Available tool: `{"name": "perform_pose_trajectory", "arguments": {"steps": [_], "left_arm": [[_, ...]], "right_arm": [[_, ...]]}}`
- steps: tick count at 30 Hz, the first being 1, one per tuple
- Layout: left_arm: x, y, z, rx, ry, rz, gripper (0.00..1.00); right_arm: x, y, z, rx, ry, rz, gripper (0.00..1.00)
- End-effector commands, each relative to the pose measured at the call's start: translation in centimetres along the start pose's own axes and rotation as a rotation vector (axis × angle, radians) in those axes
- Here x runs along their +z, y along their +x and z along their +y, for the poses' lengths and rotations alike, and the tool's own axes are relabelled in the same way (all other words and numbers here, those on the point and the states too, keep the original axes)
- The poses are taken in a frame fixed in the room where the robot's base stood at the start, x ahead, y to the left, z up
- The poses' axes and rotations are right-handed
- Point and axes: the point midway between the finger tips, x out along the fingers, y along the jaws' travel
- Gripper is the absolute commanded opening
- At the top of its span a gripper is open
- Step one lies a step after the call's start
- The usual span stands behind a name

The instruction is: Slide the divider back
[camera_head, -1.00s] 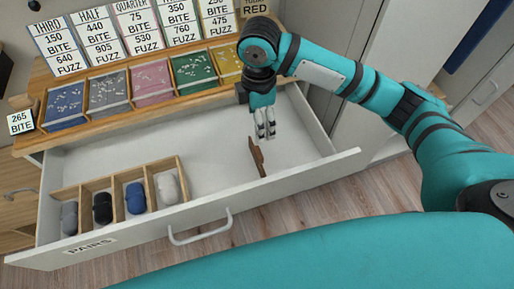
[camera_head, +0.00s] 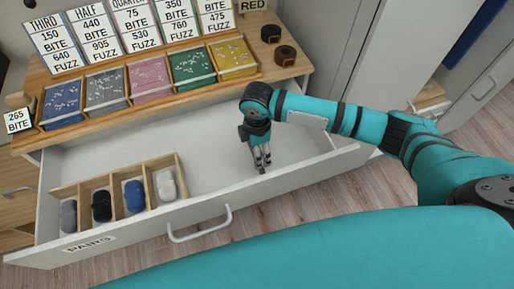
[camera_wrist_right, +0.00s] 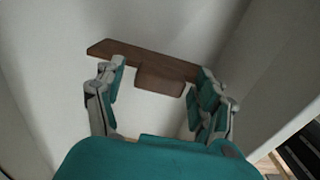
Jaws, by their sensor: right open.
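The divider, a brown wooden strip with a short block on its side (camera_wrist_right: 130,50), shows in the right wrist view, standing out against the pale drawer. It lies across the space at my fingertips, its left end reaching past the left finger. My right gripper (camera_wrist_right: 160,75) is open, one finger on each side of the block. In the head view my right gripper (camera_head: 262,163) points down into the right part of the open white drawer (camera_head: 305,181), near its front wall. There it hides most of the divider. Whether the fingers touch it I cannot tell. My left gripper is not in view.
A wooden organizer (camera_head: 113,178) with several rolled socks fills the drawer's left front. The drawer floor between it and my gripper is clear. Above the drawer, the wooden top holds coloured trays (camera_head: 149,81), price signs (camera_head: 139,42) and two dark rolls (camera_head: 285,55).

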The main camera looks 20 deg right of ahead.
Motion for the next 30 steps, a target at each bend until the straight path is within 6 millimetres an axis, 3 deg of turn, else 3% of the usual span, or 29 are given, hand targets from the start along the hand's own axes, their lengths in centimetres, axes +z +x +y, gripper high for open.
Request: {"name": "perform_pose_trajectory", "arguments": {"steps": [6,22,30], "left_arm": [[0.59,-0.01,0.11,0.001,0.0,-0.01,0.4],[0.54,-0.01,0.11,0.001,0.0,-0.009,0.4],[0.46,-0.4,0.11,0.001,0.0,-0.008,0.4]], "right_arm": [[0.0,0.03,-0.01,0.0,0.0,0.0,0.7],[0.01,-0.01,0.0,0.0,0.0,0.0,0.01],[0.65,-0.14,-0.02,-0.001,0.002,-0.002,0.0]]}}
